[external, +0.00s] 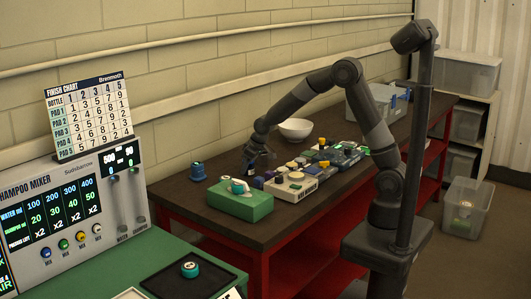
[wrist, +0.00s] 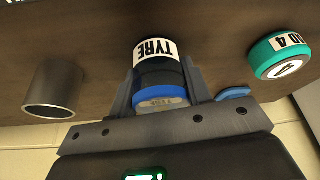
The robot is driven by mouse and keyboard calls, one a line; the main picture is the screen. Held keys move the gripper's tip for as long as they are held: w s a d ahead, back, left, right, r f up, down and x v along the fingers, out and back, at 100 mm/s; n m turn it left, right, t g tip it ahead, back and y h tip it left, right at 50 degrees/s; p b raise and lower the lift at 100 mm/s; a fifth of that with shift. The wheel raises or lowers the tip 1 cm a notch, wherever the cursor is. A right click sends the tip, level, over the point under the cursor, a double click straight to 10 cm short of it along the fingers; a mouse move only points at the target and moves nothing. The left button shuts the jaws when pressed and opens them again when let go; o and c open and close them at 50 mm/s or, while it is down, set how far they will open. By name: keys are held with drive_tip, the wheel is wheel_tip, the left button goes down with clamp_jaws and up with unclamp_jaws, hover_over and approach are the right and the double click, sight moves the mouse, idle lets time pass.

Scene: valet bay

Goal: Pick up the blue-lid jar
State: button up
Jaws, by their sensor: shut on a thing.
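In the wrist view, my gripper (wrist: 160,88) is shut on a jar (wrist: 158,72) with a dark body, a blue lid end (wrist: 160,97) and a white label reading "TYRE". The two fingers press on its sides. In the external view, my gripper (external: 256,154) hangs over the back part of the dark workbench; the held jar is too small and dark there to make out clearly. A separate blue jar-like thing (external: 197,172) stands on the bench to the left of my gripper.
A green box (external: 240,205), a cream box (external: 291,190) and a white bowl (external: 295,129) occupy the bench. The wall is close behind.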

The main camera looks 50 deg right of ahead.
drive_tip(key=shift+c, duration=0.6)
drive_tip(key=shift+r, duration=0.1)
